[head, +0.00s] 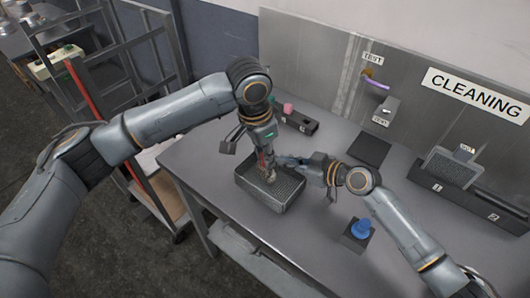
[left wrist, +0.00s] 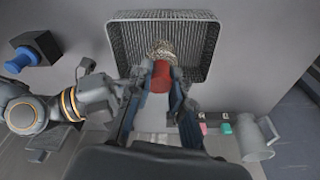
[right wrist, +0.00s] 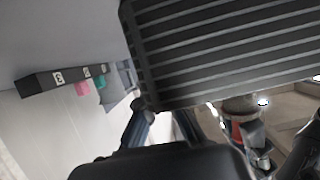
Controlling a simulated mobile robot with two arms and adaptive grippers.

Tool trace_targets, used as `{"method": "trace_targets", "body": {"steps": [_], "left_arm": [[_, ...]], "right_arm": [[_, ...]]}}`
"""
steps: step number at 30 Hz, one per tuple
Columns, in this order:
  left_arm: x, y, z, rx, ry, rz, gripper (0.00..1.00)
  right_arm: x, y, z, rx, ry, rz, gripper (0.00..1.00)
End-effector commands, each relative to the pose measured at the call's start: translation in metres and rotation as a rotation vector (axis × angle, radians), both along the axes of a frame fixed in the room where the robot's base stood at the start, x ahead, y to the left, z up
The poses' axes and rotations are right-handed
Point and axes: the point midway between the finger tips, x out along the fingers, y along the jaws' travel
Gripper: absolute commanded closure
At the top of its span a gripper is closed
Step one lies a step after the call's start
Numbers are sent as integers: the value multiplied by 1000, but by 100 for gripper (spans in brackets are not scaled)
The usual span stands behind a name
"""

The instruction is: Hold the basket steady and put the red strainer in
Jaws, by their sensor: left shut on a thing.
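The dark ribbed basket (head: 290,207) stands on the grey table; it also shows in the left wrist view (left wrist: 207,38) and the right wrist view (right wrist: 225,70). My left gripper (head: 266,160) is shut on the red handle of the strainer (left wrist: 160,75). The strainer's metal mesh (head: 270,177) points down over the basket's inside; I cannot tell whether it touches the bottom. My right gripper (head: 288,161) is at the basket's far rim. In the right wrist view its fingers (right wrist: 165,115) reach the basket wall, with their tips hidden.
A blue object on a dark block (head: 360,230) stands right of the basket. A dark holder with a pink piece (head: 300,122) is behind. A dark pad (head: 370,150) and a long numbered rack (head: 455,195) lie farther right. The table's front edge is close to the basket.

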Motion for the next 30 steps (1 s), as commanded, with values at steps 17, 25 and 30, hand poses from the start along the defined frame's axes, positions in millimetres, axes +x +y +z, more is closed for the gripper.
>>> {"method": "trace_targets", "body": {"steps": [17,25,30], "left_arm": [[0,0,-5,0,0,0,53],[-1,2,10,0,-1,0,53],[-3,6,44,-2,-3,-1,53]], "right_arm": [[0,0,0,1,-1,0,100],[0,0,1,1,-1,0,100],[0,0,1,1,-1,0,100]]}}
